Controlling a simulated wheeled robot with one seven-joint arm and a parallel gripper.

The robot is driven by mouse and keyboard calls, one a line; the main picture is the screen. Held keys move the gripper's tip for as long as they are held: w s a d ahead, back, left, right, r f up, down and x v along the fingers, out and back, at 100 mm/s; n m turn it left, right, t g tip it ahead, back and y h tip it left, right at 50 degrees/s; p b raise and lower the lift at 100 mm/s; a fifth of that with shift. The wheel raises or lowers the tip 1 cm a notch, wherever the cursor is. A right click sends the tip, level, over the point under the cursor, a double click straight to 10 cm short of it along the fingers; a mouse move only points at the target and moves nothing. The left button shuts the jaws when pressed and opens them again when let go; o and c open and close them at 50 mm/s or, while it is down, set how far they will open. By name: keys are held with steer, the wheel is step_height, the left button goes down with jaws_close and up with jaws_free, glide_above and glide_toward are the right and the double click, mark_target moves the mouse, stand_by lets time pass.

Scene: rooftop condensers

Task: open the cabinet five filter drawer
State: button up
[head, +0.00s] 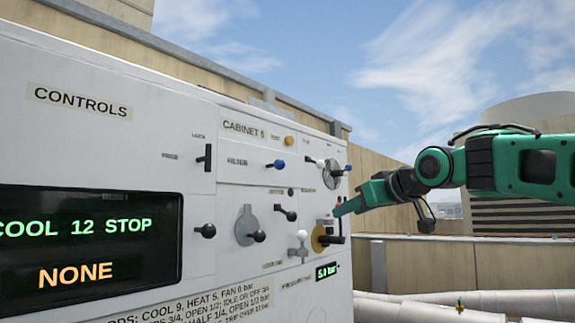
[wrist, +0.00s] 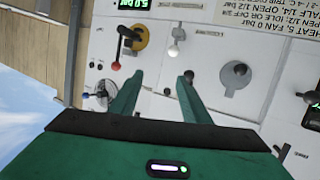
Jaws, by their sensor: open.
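The cabinet five panel carries a "CABINET 5" label (head: 243,128). Below it is a filter drawer front (head: 240,172), marked "FILTER", with a blue knob (head: 279,164). The drawer front looks flush with the panel. A slider (head: 208,157) marked "LOCK" above and "FREE" to the left stands left of it. My gripper (head: 338,208) is at the panel's right side, right of and lower than the blue knob. In the wrist view my gripper (wrist: 160,79) has its fingers apart with nothing held. The filter knob does not show there; my gripper body covers part of the panel.
Near my gripper are a yellow disc valve (head: 318,238) with a lever, a round dial (head: 331,174) and a black knob (head: 289,213). A grey disc (head: 245,226) and white knob (head: 302,235) sit lower. A display (head: 90,240) fills the lower left. Pipes (head: 430,310) run at lower right.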

mark_target(284, 165)
steer(key=s+a+r+n+y, duration=0.2)
steer(key=a+r+n+y, duration=0.25)
steer(key=a+r, duration=0.7)
steer(key=shift+y, duration=0.25)
steer(key=x, duration=1)
steer(key=shift+w+d+r, duration=0.15)
steer(key=shift+w+r, duration=0.15)
steer(key=shift+c, duration=0.4)
